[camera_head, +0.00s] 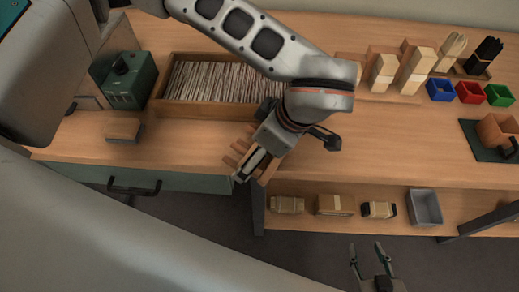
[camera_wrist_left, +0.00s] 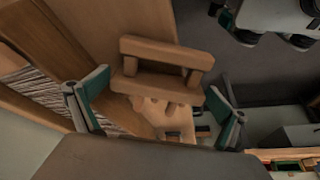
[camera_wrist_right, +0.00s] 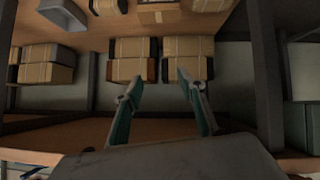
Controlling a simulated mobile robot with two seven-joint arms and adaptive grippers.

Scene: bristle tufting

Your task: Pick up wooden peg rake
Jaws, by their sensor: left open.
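The wooden peg rake (camera_wrist_left: 160,52) is a light brown piece with a bar, short posts and stubby pegs. In the left wrist view it lies between the two teal fingers of my left gripper (camera_wrist_left: 160,105), which is open around it. In the head view the rake (camera_head: 234,152) is at the front edge of the workbench, partly hidden by my left gripper (camera_head: 255,168). Contact between fingers and rake cannot be told. My right gripper (camera_head: 371,258) is open and empty, low in front of the bench; it also shows in the right wrist view (camera_wrist_right: 183,78).
A wooden tray of bristles (camera_head: 190,110) lies behind the rake. Blue (camera_head: 440,90), red (camera_head: 470,92) and green (camera_head: 499,95) bins stand right. The lower shelf holds wrapped bundles (camera_head: 333,205) and a grey bin (camera_head: 425,207).

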